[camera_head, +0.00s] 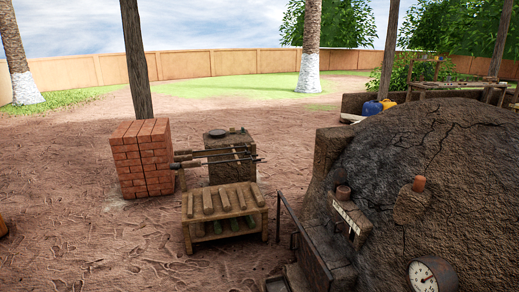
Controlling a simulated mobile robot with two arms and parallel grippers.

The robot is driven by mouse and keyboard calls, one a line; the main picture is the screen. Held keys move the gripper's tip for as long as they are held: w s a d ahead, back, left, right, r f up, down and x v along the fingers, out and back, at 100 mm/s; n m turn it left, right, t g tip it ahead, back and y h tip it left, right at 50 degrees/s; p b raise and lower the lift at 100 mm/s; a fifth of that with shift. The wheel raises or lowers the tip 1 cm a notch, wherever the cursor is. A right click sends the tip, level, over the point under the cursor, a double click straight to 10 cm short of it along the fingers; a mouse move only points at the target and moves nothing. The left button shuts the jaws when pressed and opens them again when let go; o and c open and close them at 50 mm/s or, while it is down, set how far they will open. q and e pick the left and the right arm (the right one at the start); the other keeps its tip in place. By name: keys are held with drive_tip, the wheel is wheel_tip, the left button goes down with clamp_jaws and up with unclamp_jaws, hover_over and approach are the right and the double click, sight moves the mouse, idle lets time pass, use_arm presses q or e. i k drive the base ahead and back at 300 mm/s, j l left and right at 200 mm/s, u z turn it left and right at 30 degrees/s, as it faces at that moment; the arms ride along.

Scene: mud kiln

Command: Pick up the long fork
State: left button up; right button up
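Several long-handled tools (225,151) lie roughly level near the brick stack, in front of a squat mud block. Their thick grips are at the left and their thin rods point right. The long fork may be among them, but the tips are too small to tell which one it is. Neither of my grippers is in view.
A red brick stack (142,160) stands left of the tools and a mud block (232,170) behind them. A low wooden rack (224,212) stands in front. The dark mud kiln (430,170) with a gauge (432,276) fills the right. Open dirt lies at left.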

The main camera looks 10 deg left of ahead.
sight(195, 164)
drive_tip(key=i+j+u, duration=0.25)
drive_tip(key=i+u, duration=0.5)
drive_tip(key=i, duration=0.15)
drive_tip(key=i+u, duration=0.4)
drive_tip(key=i+l+u, duration=0.15)
drive_tip(key=i+u, duration=0.2)
drive_tip(key=i, duration=0.15)
drive_tip(key=i+j+z, duration=0.2)
drive_tip(key=i, duration=0.3)
drive_tip(key=i+j+z, duration=0.15)
drive_tip(key=i, duration=0.3)
drive_tip(key=i+j+z, duration=0.2)
drive_tip(key=i, duration=0.25)
